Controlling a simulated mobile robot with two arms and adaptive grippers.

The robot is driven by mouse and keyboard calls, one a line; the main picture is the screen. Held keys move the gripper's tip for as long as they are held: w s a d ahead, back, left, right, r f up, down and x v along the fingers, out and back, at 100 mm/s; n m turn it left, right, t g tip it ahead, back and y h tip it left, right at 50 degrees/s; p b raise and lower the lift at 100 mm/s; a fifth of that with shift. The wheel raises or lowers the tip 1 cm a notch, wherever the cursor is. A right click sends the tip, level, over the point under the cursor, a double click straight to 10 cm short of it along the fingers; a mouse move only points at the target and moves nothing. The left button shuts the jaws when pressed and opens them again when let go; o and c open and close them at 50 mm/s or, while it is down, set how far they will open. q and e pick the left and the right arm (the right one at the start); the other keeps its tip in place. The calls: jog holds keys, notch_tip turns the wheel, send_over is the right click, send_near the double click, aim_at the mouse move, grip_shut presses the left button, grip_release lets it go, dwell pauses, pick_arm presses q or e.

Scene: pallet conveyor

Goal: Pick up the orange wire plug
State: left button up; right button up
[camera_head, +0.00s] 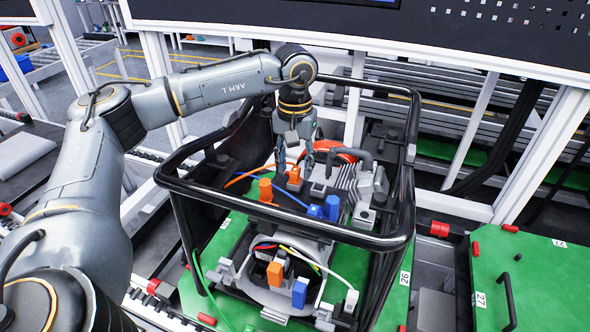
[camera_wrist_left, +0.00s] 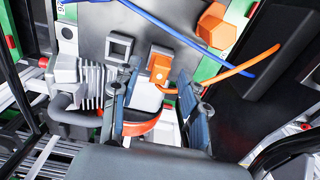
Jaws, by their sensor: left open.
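The orange wire plug (camera_head: 294,179) is a small orange block with an orange wire, sitting at a grey socket on the dark board inside the black frame. In the left wrist view the plug (camera_wrist_left: 159,66) is near the middle, and its orange wire (camera_wrist_left: 238,72) runs off to the right. My left gripper (camera_head: 296,162) points down over the plug, open and empty. In the left wrist view its fingers (camera_wrist_left: 160,84) are on either side of the plug's column in the picture. Contact with the plug cannot be told. My right gripper is not in view.
Black tubular bars (camera_head: 285,235) surround the work area. A larger orange connector (camera_head: 265,191) and blue connectors (camera_head: 325,208) stand near the plug. A grey finned motor (camera_head: 352,183) is on the right. A blue wire (camera_wrist_left: 165,30) crosses the board.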

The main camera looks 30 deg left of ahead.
pick_arm(q)
jog(key=shift+f, duration=0.25)
grip_shut()
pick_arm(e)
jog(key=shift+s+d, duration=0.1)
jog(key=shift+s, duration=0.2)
pick_arm(q)
jog(key=shift+r, duration=0.1)
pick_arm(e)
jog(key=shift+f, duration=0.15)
